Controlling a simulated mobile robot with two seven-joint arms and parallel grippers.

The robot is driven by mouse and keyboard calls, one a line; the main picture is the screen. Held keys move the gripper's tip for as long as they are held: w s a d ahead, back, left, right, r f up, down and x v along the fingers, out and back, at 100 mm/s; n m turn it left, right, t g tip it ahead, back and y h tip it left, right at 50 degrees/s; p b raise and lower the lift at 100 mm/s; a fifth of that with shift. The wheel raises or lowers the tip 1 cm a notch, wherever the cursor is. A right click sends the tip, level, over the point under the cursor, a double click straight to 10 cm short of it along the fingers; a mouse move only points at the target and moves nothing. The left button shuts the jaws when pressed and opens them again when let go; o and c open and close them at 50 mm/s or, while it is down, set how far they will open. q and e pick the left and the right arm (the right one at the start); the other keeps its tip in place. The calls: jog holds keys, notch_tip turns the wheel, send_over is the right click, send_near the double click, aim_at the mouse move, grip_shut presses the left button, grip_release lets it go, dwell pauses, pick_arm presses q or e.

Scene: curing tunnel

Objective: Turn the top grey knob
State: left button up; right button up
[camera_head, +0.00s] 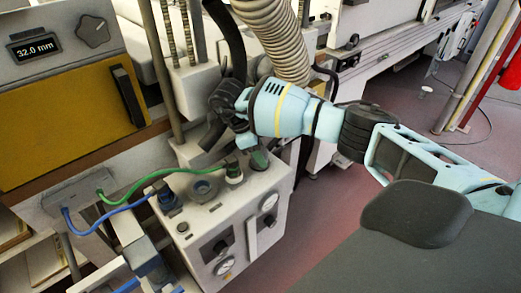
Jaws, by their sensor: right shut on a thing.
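A grey knob (93,30) sits on the upper panel at the far left, right of a display that reads 32.0 mm. Nothing touches this knob. My right gripper (214,130) reaches in from the right, above the back of a pale control box, well to the right of and below that knob. It is shut on a dark grey part that its own fingers and wrist largely hide, so I cannot tell which part it is. My left gripper is not in view.
A ribbed duct (272,38) and a black hose hang close to my right wrist. The red floor at right is open.

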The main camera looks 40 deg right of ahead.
jog(key=shift+m, duration=0.7)
jog(key=o, duration=1)
jog(key=shift+c, duration=0.2)
